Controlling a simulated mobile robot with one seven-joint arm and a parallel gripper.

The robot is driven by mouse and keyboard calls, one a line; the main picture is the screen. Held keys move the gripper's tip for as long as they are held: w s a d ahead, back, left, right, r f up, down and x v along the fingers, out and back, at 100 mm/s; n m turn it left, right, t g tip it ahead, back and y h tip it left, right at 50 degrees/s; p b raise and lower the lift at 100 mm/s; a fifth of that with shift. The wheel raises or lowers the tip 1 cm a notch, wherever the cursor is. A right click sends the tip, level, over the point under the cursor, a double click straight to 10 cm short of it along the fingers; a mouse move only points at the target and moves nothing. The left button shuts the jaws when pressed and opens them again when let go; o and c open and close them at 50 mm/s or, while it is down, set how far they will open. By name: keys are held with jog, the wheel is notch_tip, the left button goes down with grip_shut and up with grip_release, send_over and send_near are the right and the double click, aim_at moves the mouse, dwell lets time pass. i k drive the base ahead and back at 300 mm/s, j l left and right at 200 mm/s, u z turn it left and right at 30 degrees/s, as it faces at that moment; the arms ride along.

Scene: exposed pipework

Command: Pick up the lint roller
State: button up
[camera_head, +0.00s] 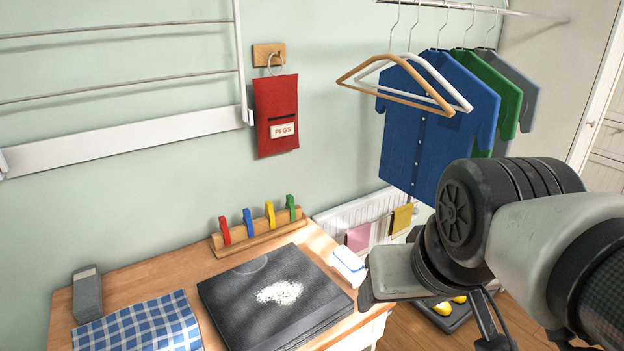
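No plainly recognisable lint roller shows. A small white block-like item with a blue edge (347,264) lies at the table's right edge, just left of my gripper; I cannot tell whether it is the roller. A grey upright item (87,293) stands at the table's far left, also unclear. A dark folded cloth (235,296) with a patch of white fluff (279,292) lies mid-table. My gripper (368,291) is at the lower middle, seen from the side, close to the table's right edge. Its finger opening cannot be made out.
The wooden table (150,270) also holds a blue checked cloth (140,324) and a rack with coloured pegs (258,232). Shirts (430,130) hang at right above a radiator (340,217). A red peg bag (276,115) hangs on the wall.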

aim_at(348, 264)
jog(key=l+u, duration=0.35)
jog(key=l, duration=0.2)
jog(key=k+l+u, duration=0.3)
jog(key=l, duration=0.2)
jog(key=i+l+u, duration=0.1)
jog(key=l+u, duration=0.7)
jog(key=l, duration=0.25)
jog(key=i+l+u, duration=0.3)
jog(key=l+u, duration=0.15)
jog(key=i+l+u, duration=0.2)
jog(key=l, duration=0.2)
jog(key=k, duration=0.05)
